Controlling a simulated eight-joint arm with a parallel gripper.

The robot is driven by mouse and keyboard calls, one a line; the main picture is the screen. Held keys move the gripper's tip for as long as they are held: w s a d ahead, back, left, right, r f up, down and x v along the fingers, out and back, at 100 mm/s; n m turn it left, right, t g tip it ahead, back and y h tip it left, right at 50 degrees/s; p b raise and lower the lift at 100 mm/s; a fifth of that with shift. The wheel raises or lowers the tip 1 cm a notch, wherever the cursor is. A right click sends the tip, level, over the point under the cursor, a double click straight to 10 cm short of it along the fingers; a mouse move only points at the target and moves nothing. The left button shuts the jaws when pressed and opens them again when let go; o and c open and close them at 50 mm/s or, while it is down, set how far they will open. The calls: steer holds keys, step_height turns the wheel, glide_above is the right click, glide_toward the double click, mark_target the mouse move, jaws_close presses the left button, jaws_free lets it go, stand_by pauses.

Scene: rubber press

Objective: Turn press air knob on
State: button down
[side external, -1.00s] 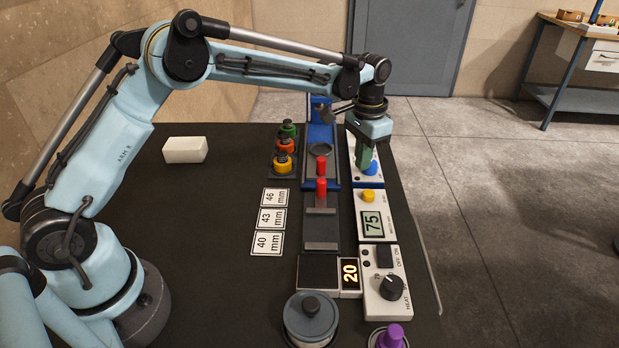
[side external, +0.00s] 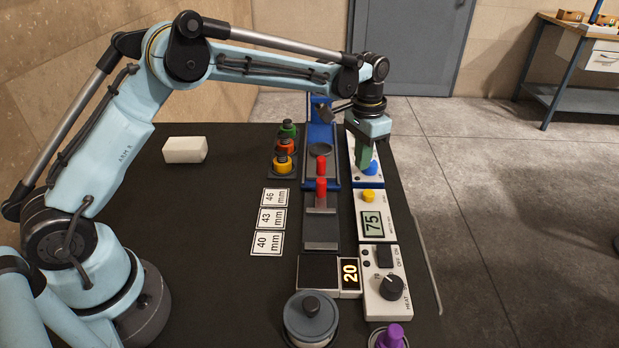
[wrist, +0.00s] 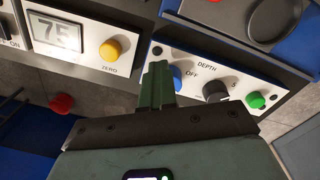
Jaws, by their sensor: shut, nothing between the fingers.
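A white control panel (wrist: 209,68) shows in the wrist view with a blue button (wrist: 178,77), a black knob (wrist: 215,89) and a green button (wrist: 256,100) in a row. The words OFF and DEPTH are printed on it. No label reading air is legible. My gripper (wrist: 158,72) is shut and empty, its green fingertips beside the blue button and partly in front of it. I cannot tell whether they touch. In the side external view my gripper (side external: 363,160) is at the panel's far end, by the blue button (side external: 371,168), and hides the black knob.
The blue press (side external: 321,135) with red handles stands left of the panel. A yellow zero button (side external: 369,196), a 75 display (side external: 372,224) and a heat knob (side external: 391,288) lie nearer the camera. The table's left side is mostly clear except for a white block (side external: 185,150).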

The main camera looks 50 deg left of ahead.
steer(key=shift+w+a+f+y, duration=0.15)
steer(key=shift+a+f, duration=0.15)
steer(key=shift+a, duration=0.15)
steer(key=shift+s+a+f+y, duration=0.15)
steer(key=shift+a+f, duration=0.1)
steer(key=shift+a, duration=0.15)
steer(key=shift+s, duration=0.15)
steer(key=shift+r, duration=0.2)
step_height(320, 180, up, 6)
steer(key=shift+d+f, duration=0.15)
steer(key=shift+d, duration=0.1)
